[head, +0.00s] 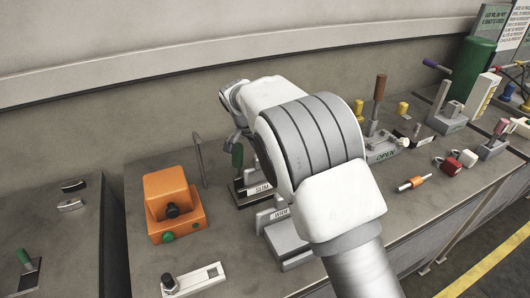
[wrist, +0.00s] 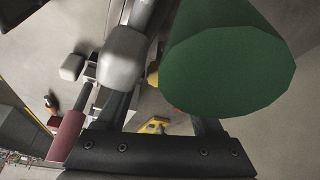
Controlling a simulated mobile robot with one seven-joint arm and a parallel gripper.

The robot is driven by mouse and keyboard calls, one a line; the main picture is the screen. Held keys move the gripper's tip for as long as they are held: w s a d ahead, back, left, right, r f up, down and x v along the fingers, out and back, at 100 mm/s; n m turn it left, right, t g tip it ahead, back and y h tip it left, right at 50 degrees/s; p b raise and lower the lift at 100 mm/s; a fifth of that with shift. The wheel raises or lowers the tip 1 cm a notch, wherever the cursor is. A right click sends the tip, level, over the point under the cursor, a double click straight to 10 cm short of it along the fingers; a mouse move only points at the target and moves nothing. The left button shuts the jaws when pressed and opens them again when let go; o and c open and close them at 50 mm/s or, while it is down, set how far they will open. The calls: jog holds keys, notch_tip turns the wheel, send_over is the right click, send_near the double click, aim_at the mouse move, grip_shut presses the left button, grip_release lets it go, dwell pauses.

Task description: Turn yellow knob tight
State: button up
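Two small yellow knobs show in the head view. One (head: 358,106) is just behind my arm, partly hidden by it, and the other (head: 402,108) stands farther right on the table. My arm reaches over the table, and my gripper's fingers are not clear there. In the wrist view my gripper (wrist: 160,118) has its two dark fingers apart. A small yellow thing (wrist: 153,125) shows far beyond, between them; I cannot tell if it is one of the knobs. A big green handle end (wrist: 225,70) covers part of the right finger. Nothing is visibly held.
A green-handled lever (head: 237,155) stands close under my arm's end. An orange box (head: 172,192) with a black knob is left of it. Levers, an OPEN fixture (head: 383,150), padlocks (head: 450,164) and a green cylinder (head: 474,65) crowd the right.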

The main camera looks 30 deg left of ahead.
jog(key=p+v, duration=0.1)
jog(key=v, duration=1.6)
jog(key=shift+s+r+p, duration=0.15)
jog(key=shift+p, duration=0.25)
